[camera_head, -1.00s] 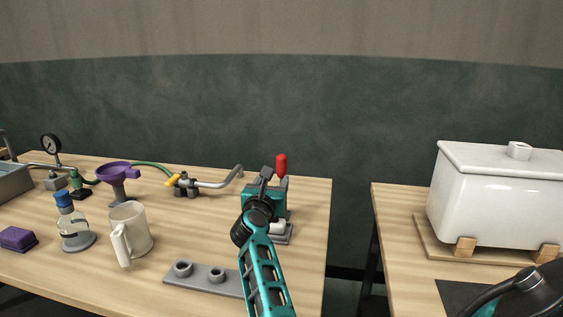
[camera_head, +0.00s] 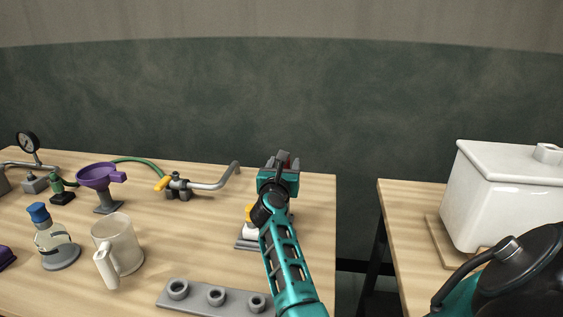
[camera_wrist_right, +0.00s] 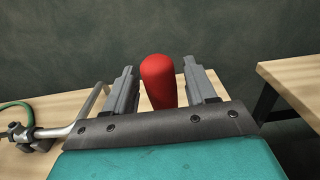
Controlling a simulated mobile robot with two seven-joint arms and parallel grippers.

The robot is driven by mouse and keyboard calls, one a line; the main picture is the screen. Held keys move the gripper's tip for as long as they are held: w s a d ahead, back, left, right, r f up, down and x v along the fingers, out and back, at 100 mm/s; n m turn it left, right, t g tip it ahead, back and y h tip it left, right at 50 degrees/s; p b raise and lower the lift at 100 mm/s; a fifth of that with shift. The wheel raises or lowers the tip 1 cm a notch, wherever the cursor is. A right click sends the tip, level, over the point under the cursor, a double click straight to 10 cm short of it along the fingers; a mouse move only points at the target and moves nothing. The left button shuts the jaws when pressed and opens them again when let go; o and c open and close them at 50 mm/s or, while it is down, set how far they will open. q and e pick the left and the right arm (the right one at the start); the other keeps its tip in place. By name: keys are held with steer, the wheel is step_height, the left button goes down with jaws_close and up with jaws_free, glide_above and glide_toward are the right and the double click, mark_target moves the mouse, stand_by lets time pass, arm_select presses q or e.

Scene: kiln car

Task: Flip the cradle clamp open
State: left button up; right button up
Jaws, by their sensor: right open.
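The cradle clamp shows as a red handle (camera_wrist_right: 158,82) standing upright in the right wrist view. My right gripper (camera_wrist_right: 160,90) is open, with one grey finger on each side of the handle. A grey base (camera_head: 246,244) with a white and yellow part (camera_head: 249,214) shows below and beside the arm. My left gripper is not in view.
On the same table stand a grey pipe with a yellow-handled valve (camera_head: 180,188), a purple funnel (camera_head: 98,177), a beige mug (camera_head: 118,245), a blue-capped bottle (camera_head: 52,240) and a grey holed block (camera_head: 214,297). A white lidded box (camera_head: 505,195) stands on the right table, across a gap.

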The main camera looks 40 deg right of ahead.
jaws_close()
stand_by(0.6)
